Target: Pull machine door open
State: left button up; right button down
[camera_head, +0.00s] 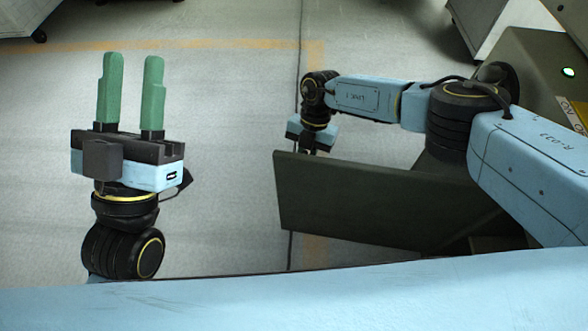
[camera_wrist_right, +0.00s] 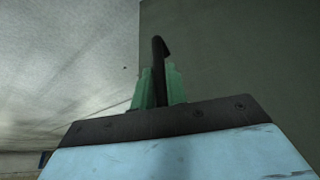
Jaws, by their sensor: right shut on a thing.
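The machine door (camera_head: 380,205) is a dark olive panel. In the head view it stands out from the machine body (camera_head: 530,75) on the right, over the floor. My right gripper (camera_wrist_right: 159,88) has its green fingers shut on a black door handle (camera_wrist_right: 158,52), seen in the right wrist view beside the door's face. In the head view the right gripper's body shows above the door's far end, and its fingers and the handle are hidden behind the panel. My left gripper (camera_head: 132,80) is open and empty, fingers pointing up, well left of the door.
A green indicator light (camera_head: 568,71) and labels are on the machine at the right. A white cabinet (camera_head: 497,25) stands at the top right and a wheeled unit (camera_head: 25,18) at the top left. The floor (camera_head: 225,120) between the left gripper and the door is clear.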

jog(key=shift+w+a, duration=0.1)
jog(key=shift+w, duration=0.15)
jog(key=c, duration=1.4)
grip_release()
pick_arm(q)
jog(key=shift+a, duration=0.1)
pick_arm(e)
jog(key=shift+r, duration=0.1)
